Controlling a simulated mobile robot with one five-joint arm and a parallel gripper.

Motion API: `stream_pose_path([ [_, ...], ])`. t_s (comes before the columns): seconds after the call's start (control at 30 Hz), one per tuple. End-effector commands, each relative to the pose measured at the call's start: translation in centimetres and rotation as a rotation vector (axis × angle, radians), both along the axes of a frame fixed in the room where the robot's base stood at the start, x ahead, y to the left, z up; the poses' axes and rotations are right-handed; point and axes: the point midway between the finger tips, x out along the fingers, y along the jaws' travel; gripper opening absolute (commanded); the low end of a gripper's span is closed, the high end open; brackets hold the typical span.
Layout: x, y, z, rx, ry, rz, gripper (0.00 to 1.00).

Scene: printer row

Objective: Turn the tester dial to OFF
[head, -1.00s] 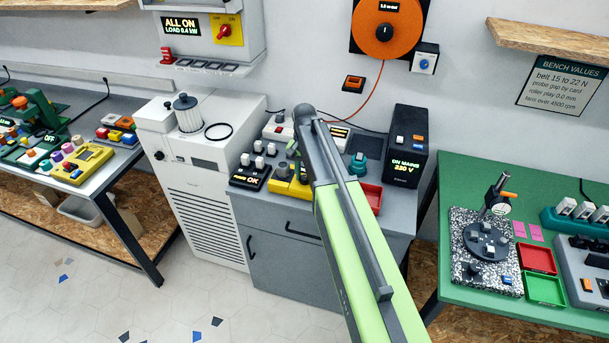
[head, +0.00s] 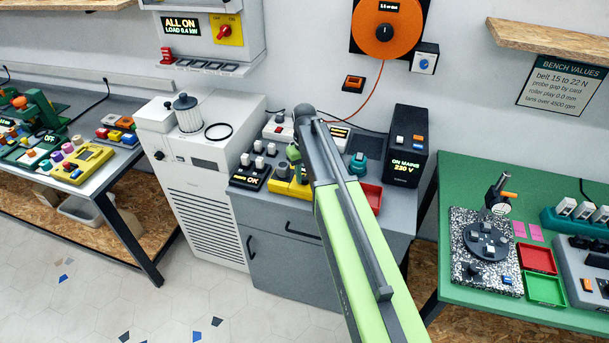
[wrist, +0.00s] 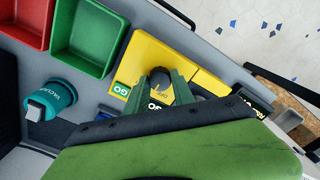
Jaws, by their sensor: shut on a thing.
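The yellow tester (wrist: 150,52) lies under my gripper in the wrist view, with its dark round dial (wrist: 160,76) near the middle. My gripper (wrist: 163,85) is shut on the dial, one green finger on each side of it. Small lettering that looks like OFF shows just below the dial, and GO labels show beside the fingers. The dial's pointer is too small to read. In the head view the yellow tester (head: 282,187) shows on the grey cabinet, mostly behind my arm. The dial there is hidden by my gripper (head: 293,158).
A green tray (wrist: 88,40) and a red tray (wrist: 22,20) stand beside the tester. A black block with OK display (head: 250,180) sits left of the tester. A black mains unit (head: 408,145) stands at the right.

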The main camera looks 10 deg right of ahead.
Motion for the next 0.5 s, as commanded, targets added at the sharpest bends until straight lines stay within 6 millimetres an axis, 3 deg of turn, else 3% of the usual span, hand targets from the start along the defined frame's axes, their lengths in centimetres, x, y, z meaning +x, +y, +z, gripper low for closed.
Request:
stream_pose_path([
  [0.5, -0.03, 0.09, -0.01, 0.002, 0.001, 0.481, 0.00],
])
